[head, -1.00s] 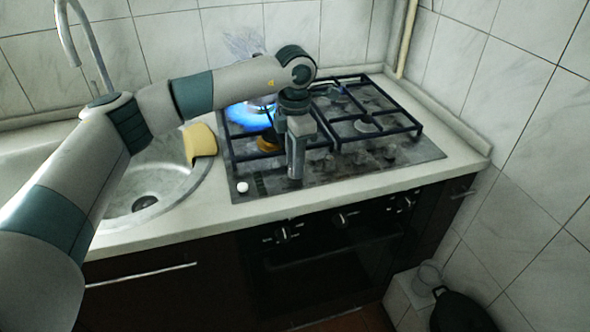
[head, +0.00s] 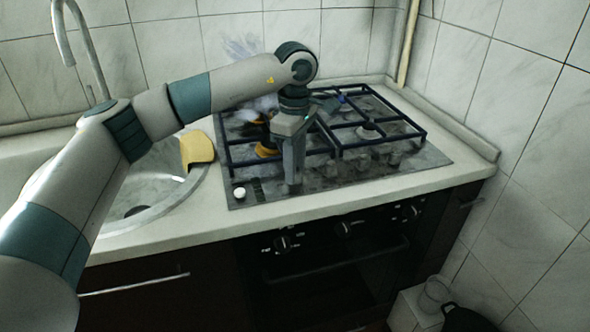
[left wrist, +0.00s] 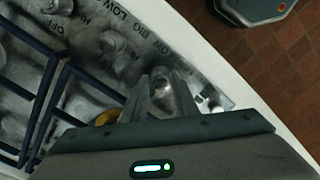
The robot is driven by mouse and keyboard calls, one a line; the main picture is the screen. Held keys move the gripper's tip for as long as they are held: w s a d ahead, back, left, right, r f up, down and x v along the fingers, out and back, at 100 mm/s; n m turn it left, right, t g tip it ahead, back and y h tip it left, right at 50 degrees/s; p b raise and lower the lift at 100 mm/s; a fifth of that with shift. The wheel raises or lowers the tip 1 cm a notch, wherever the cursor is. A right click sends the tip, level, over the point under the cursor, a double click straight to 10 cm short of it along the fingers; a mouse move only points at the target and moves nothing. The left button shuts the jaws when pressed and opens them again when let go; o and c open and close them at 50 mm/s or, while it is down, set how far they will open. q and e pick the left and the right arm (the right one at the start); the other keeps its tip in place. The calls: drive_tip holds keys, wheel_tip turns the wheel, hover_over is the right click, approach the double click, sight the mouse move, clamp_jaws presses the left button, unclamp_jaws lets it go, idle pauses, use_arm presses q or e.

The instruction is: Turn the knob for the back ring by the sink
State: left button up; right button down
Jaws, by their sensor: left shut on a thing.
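The hob (head: 425,160) is set in the counter beside the sink (head: 120,215). My left gripper (head: 293,182) points down at the hob's front edge, left of the row of knobs (head: 333,168). In the left wrist view its fingers (left wrist: 162,92) are closed around a grey knob (left wrist: 165,98), which is partly hidden between them. Another knob (left wrist: 118,42) stands farther along the row. The back ring by the sink is mostly hidden behind my left arm, and no large blue flame shows there. My right gripper is not in view.
Black pan supports (head: 340,152) cover the rings. A yellow sponge-like piece (head: 198,148) lies at the sink's rim. A white button (head: 240,193) is at the hob's front left corner. Oven knobs (head: 283,243) are below. A small blue spot shows at the back right ring (head: 342,99).

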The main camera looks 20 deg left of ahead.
use_arm(q)
drive_tip(key=shift+m, duration=0.3)
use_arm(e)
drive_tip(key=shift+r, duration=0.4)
use_arm(q)
drive_tip(key=o, duration=1.1)
drive_tip(key=shift+c, duration=0.2)
drive_tip(key=shift+r, duration=0.1)
wheel_tip(320, 180, up, 17)
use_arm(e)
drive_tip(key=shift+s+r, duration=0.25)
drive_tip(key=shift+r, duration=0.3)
